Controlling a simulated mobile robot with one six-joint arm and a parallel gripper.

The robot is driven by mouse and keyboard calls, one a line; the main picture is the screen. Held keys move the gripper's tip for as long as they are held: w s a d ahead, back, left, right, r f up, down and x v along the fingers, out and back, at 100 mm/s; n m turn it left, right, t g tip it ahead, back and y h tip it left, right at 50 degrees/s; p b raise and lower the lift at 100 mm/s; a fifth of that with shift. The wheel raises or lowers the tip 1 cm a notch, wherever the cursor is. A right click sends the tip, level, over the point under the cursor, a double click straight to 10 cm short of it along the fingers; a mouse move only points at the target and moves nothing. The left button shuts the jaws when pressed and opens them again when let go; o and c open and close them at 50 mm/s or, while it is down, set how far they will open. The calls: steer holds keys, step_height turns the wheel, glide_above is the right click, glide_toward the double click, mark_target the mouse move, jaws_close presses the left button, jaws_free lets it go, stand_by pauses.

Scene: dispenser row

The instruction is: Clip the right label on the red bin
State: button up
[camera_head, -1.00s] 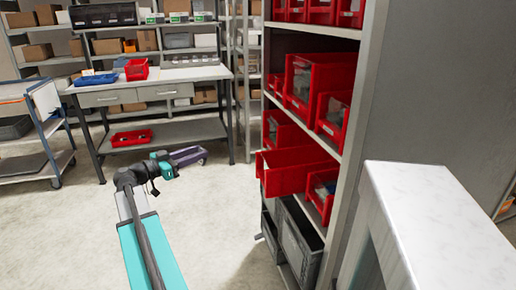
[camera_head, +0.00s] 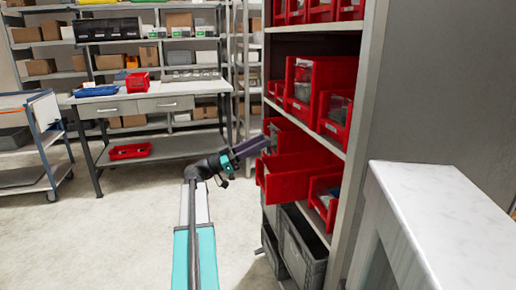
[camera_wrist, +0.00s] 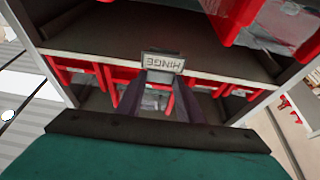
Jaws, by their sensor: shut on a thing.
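My gripper (camera_wrist: 162,82) is shut on a small pale label (camera_wrist: 162,62). The label reads "HINGE" and appears upside down in the wrist view. In the head view my gripper (camera_head: 266,139) is at the open front of the shelf, beside a red bin (camera_head: 279,130). Another red bin (camera_head: 292,182) juts out of the shelf just below it. The label cannot be made out in the head view. In the wrist view a row of red bins (camera_wrist: 88,68) lies behind the label. I cannot tell which red bin the task means.
The grey shelf (camera_head: 372,80) holds several more red bins, with grey crates (camera_head: 301,246) at the bottom. A white-topped block (camera_head: 430,205) stands at the near right. A workbench (camera_head: 150,104) and a cart (camera_head: 38,150) stand at the left. The floor between is clear.

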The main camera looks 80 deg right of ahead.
steer(key=shift+f, duration=0.25)
stand_by(0.3)
steer(key=shift+f+b, duration=1.05)
steer(key=shift+f, duration=2.7)
steer(key=o, duration=1.2)
steer(key=shift+c, duration=0.2)
